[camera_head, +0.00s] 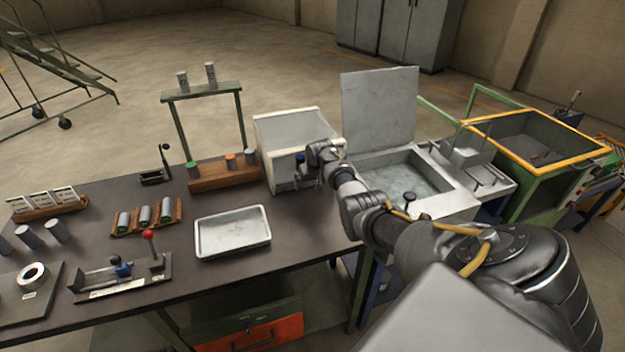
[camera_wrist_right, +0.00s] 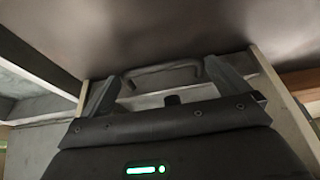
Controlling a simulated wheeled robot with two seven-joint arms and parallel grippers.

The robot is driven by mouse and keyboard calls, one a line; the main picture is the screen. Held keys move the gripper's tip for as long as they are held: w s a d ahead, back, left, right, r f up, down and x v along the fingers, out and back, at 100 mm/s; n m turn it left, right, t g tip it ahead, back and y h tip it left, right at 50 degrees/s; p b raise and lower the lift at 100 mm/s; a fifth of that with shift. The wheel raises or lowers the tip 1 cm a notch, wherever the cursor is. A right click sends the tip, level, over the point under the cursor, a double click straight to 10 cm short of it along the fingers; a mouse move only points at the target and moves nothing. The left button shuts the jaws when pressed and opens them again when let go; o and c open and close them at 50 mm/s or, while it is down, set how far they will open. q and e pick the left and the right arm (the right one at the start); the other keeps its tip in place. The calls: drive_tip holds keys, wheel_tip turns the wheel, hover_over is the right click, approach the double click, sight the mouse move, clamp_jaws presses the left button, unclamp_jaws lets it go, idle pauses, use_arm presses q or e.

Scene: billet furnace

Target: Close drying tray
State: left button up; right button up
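A white box-shaped unit (camera_head: 277,135) with a pale rim stands at the back right of the dark bench; I cannot tell from the head view how far its drying tray is out. My right gripper (camera_head: 306,178) is at its front, partly hidden by my own wrist. In the right wrist view, my right gripper (camera_wrist_right: 165,88) has its two fingers wide apart, with a dark bar handle (camera_wrist_right: 160,72) showing between them. I cannot tell whether the fingers touch the handle. Pale edges (camera_wrist_right: 285,100) run along both sides. My left gripper is not in view.
A shallow metal tray (camera_head: 232,232) lies on the bench left of my right arm. A wooden block with capped cylinders (camera_head: 222,175) stands beside the white unit. A sink-like basin with a raised lid (camera_head: 380,105) is to the right. Bench space around the metal tray is clear.

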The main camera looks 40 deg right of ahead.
drive_tip(key=shift+s+a+r, duration=0.1)
drive_tip(key=shift+s+r, duration=0.05)
drive_tip(key=shift+r, duration=0.35)
drive_tip(key=v, duration=0.9)
drive_tip(key=shift+r, duration=0.35)
drive_tip(key=shift+s, duration=0.15)
